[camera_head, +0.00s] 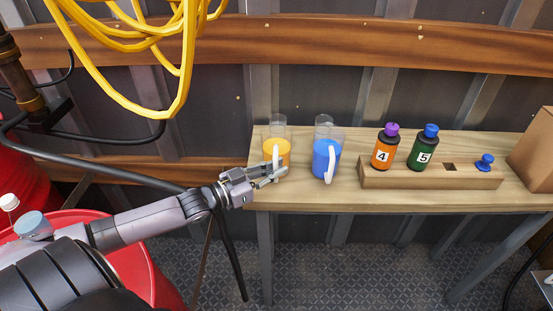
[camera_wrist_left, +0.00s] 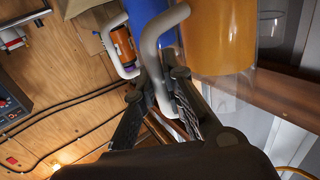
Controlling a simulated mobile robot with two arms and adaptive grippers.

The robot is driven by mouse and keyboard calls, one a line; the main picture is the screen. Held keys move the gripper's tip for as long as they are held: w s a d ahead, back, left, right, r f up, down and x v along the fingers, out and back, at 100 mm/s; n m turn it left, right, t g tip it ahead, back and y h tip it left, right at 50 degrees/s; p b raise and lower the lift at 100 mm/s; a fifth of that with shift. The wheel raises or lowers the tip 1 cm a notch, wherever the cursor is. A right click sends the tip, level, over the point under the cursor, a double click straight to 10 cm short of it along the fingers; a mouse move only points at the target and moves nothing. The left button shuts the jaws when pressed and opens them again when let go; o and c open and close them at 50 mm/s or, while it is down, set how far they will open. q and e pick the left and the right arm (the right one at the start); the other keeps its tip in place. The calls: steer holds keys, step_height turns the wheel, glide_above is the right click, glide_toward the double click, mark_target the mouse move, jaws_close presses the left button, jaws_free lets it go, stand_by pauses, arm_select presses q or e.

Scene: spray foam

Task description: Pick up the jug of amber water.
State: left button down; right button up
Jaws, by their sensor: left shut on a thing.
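The jug of amber water (camera_head: 281,150) stands on the left end of the wooden table (camera_head: 345,195). It is clear, with amber liquid and a white handle. It also fills the upper right of the left wrist view (camera_wrist_left: 222,40). My left gripper (camera_head: 273,176) reaches in from the left, at the jug's near side. In the left wrist view my left gripper (camera_wrist_left: 166,98) has its fingers on both sides of the lower white handle, shut on it. The jug looks upright, with no clear gap to the table. My right gripper is not in view.
A jug of blue water (camera_head: 322,158) stands just right of the amber one. A wooden rack (camera_head: 430,181) holds an orange bottle (camera_head: 383,152) and a green bottle (camera_head: 422,153). A cardboard box (camera_head: 537,150) is at the right end. Yellow hoses (camera_head: 180,85) hang above left.

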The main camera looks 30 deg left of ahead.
arm_select(q)
steer(key=shift+r, duration=0.3)
